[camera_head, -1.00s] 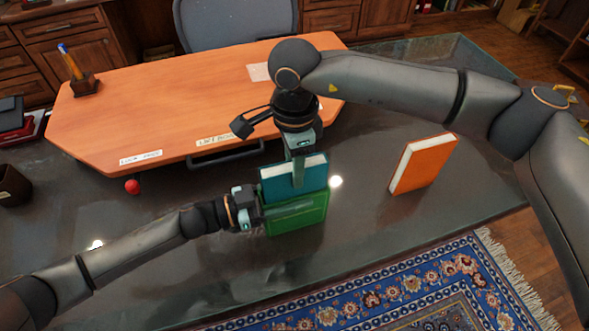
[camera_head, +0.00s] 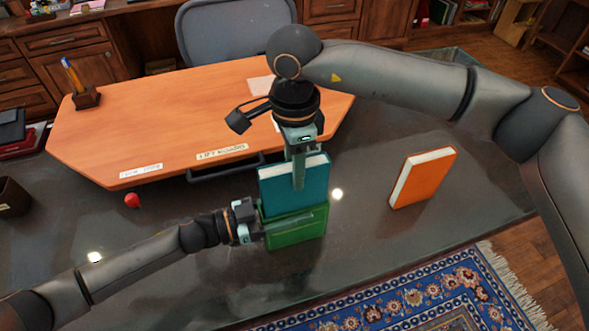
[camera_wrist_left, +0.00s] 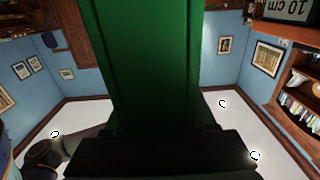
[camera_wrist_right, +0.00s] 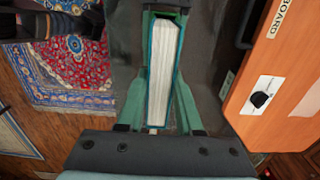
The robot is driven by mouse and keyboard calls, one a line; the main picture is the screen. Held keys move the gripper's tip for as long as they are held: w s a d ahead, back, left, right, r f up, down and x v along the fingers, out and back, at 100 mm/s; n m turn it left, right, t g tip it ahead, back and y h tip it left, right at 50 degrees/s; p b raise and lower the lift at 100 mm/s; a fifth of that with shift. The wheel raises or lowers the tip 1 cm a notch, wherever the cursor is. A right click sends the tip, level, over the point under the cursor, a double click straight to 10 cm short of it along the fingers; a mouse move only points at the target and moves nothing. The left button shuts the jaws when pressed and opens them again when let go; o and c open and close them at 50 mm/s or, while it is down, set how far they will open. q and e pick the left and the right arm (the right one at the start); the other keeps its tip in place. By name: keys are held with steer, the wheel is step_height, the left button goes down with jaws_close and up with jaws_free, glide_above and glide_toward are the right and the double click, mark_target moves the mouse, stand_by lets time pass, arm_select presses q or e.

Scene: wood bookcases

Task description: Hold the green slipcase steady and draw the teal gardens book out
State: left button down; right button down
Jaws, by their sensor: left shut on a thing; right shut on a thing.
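The green slipcase (camera_head: 297,228) stands upright on the dark desk. My left gripper (camera_head: 262,233) is shut on it from the left side; the green case fills the middle of the left wrist view (camera_wrist_left: 145,60). The teal gardens book (camera_head: 312,192) stands partly out of the slipcase's top, its lower part hidden inside. My right gripper (camera_head: 298,172) is shut on the book's upper part from above. In the right wrist view the book's white page edges (camera_wrist_right: 162,70) show between the two fingers.
An orange book (camera_head: 422,177) stands on the desk to the right, clear of both arms. An orange-brown board (camera_head: 190,120) with labels lies behind the slipcase. A red ball (camera_head: 132,200) and a pen holder (camera_head: 86,97) are at the left. A patterned rug (camera_head: 410,290) lies on the floor.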

steer(key=shift+r, duration=0.25)
steer(key=shift+r, duration=1.75)
steer(key=shift+r, duration=1.85)
arm_select(q)
steer(key=shift+c, duration=0.7)
jaws_free()
